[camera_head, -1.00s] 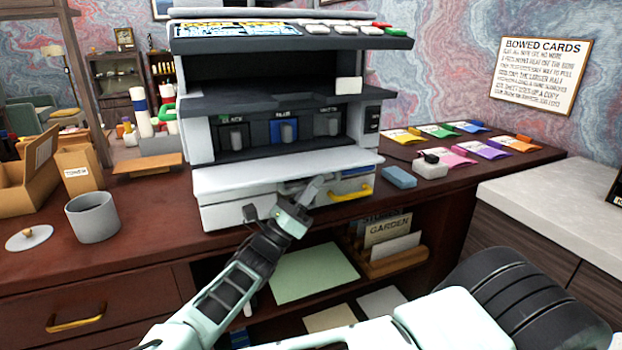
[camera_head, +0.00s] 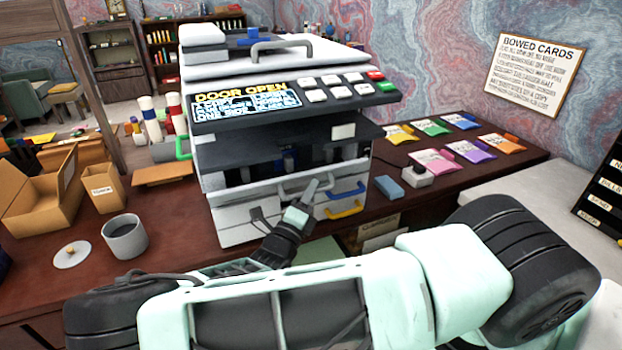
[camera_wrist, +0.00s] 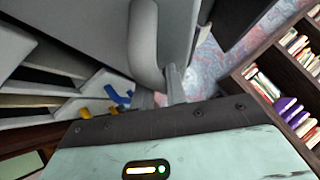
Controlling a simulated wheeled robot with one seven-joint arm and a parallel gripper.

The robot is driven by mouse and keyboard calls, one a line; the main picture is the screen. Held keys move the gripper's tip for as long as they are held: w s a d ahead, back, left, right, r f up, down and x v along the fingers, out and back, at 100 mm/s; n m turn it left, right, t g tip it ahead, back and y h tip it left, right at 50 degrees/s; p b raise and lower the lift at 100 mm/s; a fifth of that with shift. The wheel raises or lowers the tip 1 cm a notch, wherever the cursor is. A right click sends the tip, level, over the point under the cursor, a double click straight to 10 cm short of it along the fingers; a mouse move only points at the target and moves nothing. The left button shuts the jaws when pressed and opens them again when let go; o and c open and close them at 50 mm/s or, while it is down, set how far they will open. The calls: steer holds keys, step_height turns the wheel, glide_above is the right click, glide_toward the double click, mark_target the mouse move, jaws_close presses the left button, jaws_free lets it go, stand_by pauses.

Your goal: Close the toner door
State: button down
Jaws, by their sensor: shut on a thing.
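The copier (camera_head: 215,105) stands on the desk, and its display (camera_head: 245,100) reads "DOOR OPEN". Its pale toner door (camera_head: 245,200) is hinged low on the front and stands tilted partway up. The dark toner bay with a blue lever (camera_head: 288,160) still shows above and behind it. My gripper (camera_head: 308,194) is shut on the door's grey handle (camera_head: 318,179). In the wrist view the curved handle (camera_wrist: 145,45) and the door panel fill the upper middle, with my gripper (camera_wrist: 174,85) at the handle; the exact finger contact is partly hidden.
Drawers with blue and yellow handles (camera_head: 344,209) sit below at right. A blue block (camera_head: 389,187) and a small white box (camera_head: 416,177) lie right of the copier. A grey cup (camera_head: 125,238) and open cardboard boxes (camera_head: 45,195) stand left.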

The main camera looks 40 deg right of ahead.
mark_target(306, 177)
steer(key=r+n+y+p, duration=0.1)
steer(key=p, duration=0.1)
steer(key=w+r+n+y+p, duration=0.1)
steer(key=p, duration=0.1)
steer(key=r+n+p, duration=0.1)
steer(key=p, duration=0.1)
steer(key=shift+w+d+r+y, duration=0.2)
steer(key=shift+w+r+y, duration=0.1)
steer(key=shift+y, duration=0.1)
steer(key=n+p, duration=0.1)
steer(key=p, duration=0.1)
steer(key=w+r+n+y+p, duration=0.1)
steer(key=p, duration=0.1)
steer(key=shift+w+d+g, duration=0.25)
steer(key=shift+w+g, duration=0.05)
steer(key=shift+w+d+n+y+p, duration=0.1)
steer(key=shift+w+n+y+p, duration=0.3)
steer(key=shift+y+p, duration=0.35)
steer(key=shift+f, duration=0.1)
steer(key=c, duration=1.7)
jaws_free()
